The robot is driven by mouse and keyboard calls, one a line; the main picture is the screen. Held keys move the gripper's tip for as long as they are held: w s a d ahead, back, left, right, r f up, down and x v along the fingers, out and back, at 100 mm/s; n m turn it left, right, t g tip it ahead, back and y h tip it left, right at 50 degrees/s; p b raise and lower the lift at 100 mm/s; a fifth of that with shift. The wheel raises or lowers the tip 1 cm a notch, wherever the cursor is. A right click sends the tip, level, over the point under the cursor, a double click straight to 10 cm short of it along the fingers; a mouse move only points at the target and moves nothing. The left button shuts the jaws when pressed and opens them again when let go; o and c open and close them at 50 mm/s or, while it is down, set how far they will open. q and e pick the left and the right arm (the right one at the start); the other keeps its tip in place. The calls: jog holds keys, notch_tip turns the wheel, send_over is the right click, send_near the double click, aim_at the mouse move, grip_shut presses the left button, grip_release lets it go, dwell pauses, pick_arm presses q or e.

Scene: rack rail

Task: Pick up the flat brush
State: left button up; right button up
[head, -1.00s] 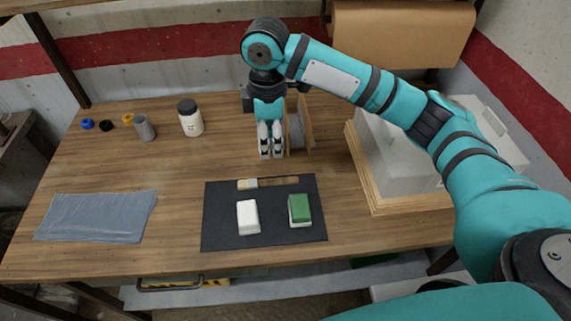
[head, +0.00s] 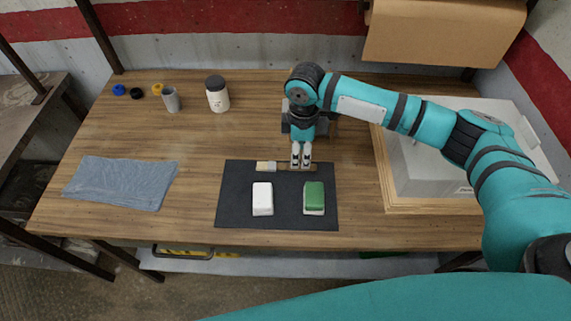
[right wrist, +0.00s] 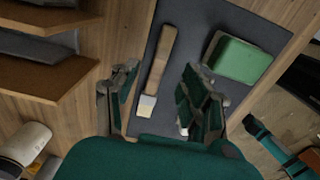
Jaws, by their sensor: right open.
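The flat brush (head: 266,167) lies at the far edge of a dark mat (head: 235,205), its pale bristles to the left and its wooden handle running right. My right gripper (head: 301,164) is over the handle and hides part of it. In the right wrist view the brush (right wrist: 157,74) lies between the two spread fingers of the open right gripper (right wrist: 160,108), with nothing held. I cannot tell how high the fingers are above the mat. My left gripper is not in view.
A white block (head: 262,198) and a green-topped block (head: 314,197) sit on the mat in front of the brush. A grey cloth (head: 122,183) lies left. A white bottle (head: 217,95) and grey cup (head: 171,99) stand at the back. A large wood-based case (head: 430,175) stands right.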

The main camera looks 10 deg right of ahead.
aim_at(287, 167)
jog(key=f, duration=0.2)
jog(key=f+p, duration=0.1)
jog(key=shift+w+a+f, duration=0.1)
jog(key=shift+a+f, duration=0.15)
jog(key=shift+f, duration=0.6)
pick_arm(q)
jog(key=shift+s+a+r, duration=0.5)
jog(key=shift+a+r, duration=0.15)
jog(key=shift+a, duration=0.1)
pick_arm(e)
grip_shut()
